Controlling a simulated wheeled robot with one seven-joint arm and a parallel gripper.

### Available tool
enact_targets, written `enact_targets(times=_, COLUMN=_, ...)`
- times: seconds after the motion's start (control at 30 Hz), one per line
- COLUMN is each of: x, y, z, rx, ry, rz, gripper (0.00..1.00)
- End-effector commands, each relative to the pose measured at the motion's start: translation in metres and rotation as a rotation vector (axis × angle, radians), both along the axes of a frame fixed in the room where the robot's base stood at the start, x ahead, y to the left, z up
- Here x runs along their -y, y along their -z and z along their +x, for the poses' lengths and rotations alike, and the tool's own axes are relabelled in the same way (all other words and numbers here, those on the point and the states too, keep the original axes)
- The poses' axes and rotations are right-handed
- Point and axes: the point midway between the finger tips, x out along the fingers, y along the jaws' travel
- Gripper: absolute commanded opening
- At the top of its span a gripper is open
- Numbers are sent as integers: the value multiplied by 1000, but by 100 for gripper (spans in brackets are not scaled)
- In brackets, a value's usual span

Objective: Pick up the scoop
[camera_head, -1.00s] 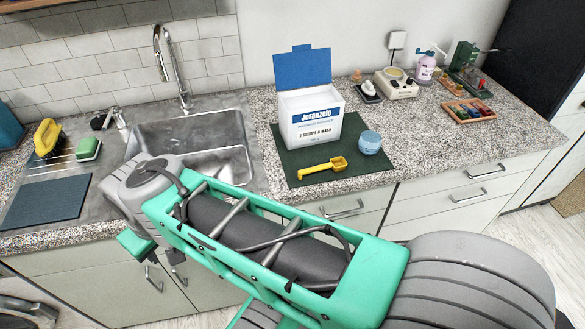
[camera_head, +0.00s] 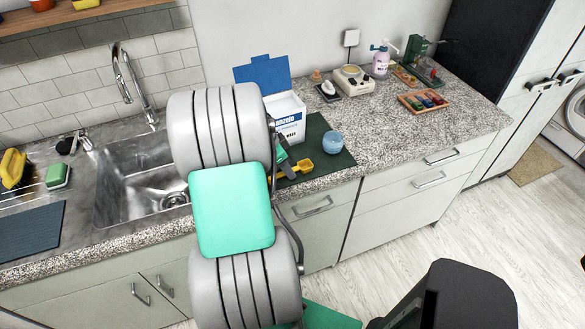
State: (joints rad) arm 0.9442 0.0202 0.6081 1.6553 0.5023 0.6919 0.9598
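The yellow scoop (camera_head: 304,166) lies on the dark green mat (camera_head: 340,160) at the counter's front, its cup to the right. Its handle end is partly hidden by my arm and gripper. My gripper (camera_head: 288,168) shows only in part, beside my large arm links. It is over or at the scoop's handle; I cannot tell whether it touches it, or whether its fingers are open or shut. The white box (camera_head: 291,118) with its raised blue lid (camera_head: 264,74) stands behind the gripper, its left side hidden by my arm.
A small blue jar (camera_head: 333,142) stands on the mat right of the scoop. The sink (camera_head: 140,185) with its faucet (camera_head: 124,72) is to the left. A white scale-like device (camera_head: 352,80) and a wooden tray (camera_head: 424,102) stand farther back. The counter at right front is clear.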

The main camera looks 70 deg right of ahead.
Motion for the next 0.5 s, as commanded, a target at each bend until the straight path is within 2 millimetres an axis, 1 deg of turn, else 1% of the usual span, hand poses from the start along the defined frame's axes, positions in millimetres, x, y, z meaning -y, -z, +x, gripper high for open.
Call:
enact_targets(times=0.07, x=3, y=8, z=-3, rx=-1, ry=0, rz=1, gripper=40)
enact_targets(times=0.13, x=5, y=12, z=-3, rx=2, ry=-1, rz=-3, gripper=40)
enact_targets(times=0.5, x=4, y=14, z=-2, rx=2, ry=-2, rz=-3, gripper=40)
